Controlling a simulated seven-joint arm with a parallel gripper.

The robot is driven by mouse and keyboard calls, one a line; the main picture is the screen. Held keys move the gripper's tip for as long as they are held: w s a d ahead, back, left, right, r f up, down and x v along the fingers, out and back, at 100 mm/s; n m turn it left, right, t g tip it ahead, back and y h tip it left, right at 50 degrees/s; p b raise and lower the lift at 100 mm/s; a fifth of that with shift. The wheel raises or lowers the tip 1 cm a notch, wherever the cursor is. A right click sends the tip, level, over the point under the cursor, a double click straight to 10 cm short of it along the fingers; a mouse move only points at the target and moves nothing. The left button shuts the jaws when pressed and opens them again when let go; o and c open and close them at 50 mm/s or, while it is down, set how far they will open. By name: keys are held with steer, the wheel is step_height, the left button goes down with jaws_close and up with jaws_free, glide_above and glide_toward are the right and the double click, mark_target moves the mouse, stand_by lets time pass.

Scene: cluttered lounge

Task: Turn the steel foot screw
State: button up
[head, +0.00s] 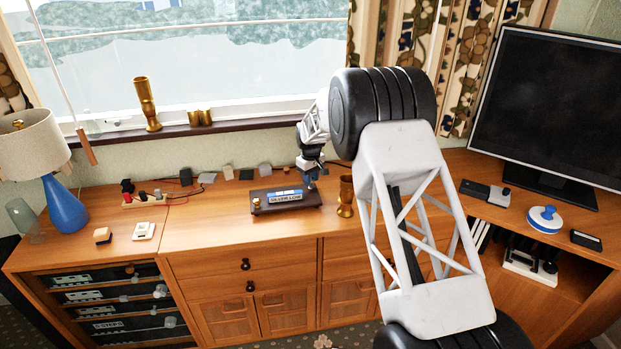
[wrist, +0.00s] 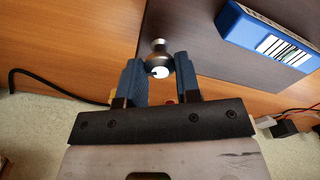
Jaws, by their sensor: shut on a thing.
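The steel foot screw (wrist: 158,48) is a small silver knob with a round pale end, standing at the edge of a dark base plate (wrist: 205,55). In the wrist view my gripper (wrist: 159,72) has its two blue fingers on either side of the knob and is shut on it. In the head view my gripper (head: 311,175) is at the right back end of the dark base plate (head: 260,209), which lies on the wooden cabinet top. The plate carries a blue block (wrist: 265,42) with a white label. The screw cannot be made out in the head view.
A brass vase (head: 345,197) stands close to the right of the plate. Small dark and grey blocks and red wires (head: 180,203) lie along the wall to the left. A black cable (wrist: 45,84) runs behind the plate.

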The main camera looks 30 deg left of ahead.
steer(key=m, duration=0.5)
steer(key=shift+m, duration=0.3)
stand_by(0.4)
steer(key=o, duration=0.9)
steer(key=shift+o, duration=0.2)
steer(key=shift+r, duration=3.9)
